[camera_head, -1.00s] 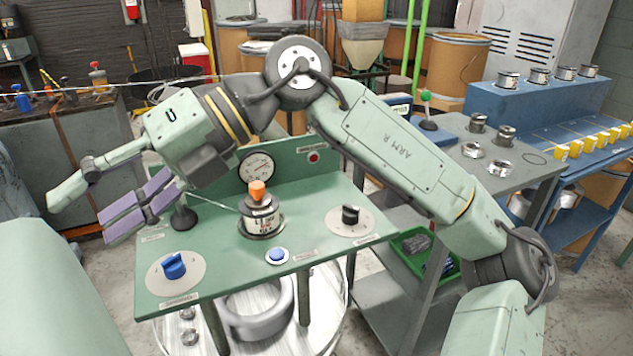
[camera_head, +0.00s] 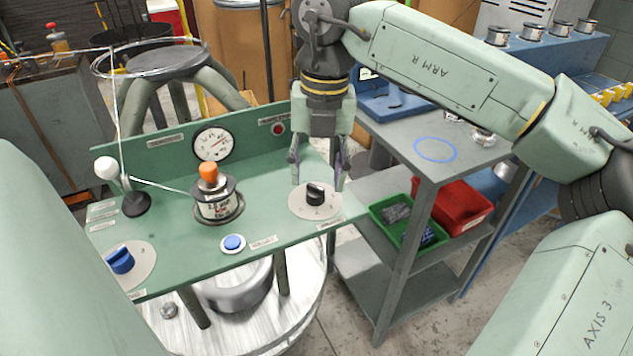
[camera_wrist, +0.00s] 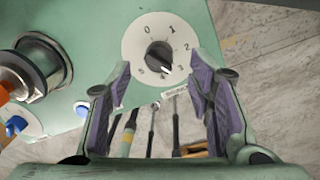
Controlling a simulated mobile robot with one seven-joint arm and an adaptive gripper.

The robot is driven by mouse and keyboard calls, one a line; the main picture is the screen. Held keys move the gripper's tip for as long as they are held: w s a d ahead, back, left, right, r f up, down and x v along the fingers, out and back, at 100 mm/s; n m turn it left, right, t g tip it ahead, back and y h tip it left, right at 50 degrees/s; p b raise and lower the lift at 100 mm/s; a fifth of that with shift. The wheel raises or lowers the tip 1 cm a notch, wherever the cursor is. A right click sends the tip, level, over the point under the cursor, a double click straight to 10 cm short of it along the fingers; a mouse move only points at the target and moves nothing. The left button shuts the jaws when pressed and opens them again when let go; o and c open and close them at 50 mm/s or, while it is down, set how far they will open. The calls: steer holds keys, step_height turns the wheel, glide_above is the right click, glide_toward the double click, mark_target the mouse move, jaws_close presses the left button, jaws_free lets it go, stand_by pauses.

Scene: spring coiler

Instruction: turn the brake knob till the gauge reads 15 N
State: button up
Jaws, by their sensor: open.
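A black knob (camera_head: 315,194) sits on a round white dial (camera_head: 300,207) at the right of the green bench. The wrist view shows the knob (camera_wrist: 158,56), its mark pointing between 3 and 4. My gripper (camera_head: 317,178) is open, pointing down with its fingers either side of the knob; I cannot tell whether they touch it.
A spool with an orange top (camera_head: 217,203), a blue button (camera_head: 233,243), a blue knob (camera_head: 120,261) and a white-balled lever (camera_head: 107,169) are on the bench. A grey cart with green (camera_head: 404,222) and red (camera_head: 462,206) bins stands at right.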

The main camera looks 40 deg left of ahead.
mark_target(316, 186)
steer(key=shift+s+a+f, duration=0.1)
steer(key=shift+f, duration=1.65)
steer(key=shift+c, duration=0.4)
jaws_close()
steer(key=shift+n, duration=0.4)
steer(key=n+b, duration=0.1)
steer(key=n, duration=0.2)
steer(key=shift+n, duration=0.3)
steer(key=n, duration=0.5)
steer(key=shift+n, duration=0.3)
steer(key=shift+a, duration=0.1)
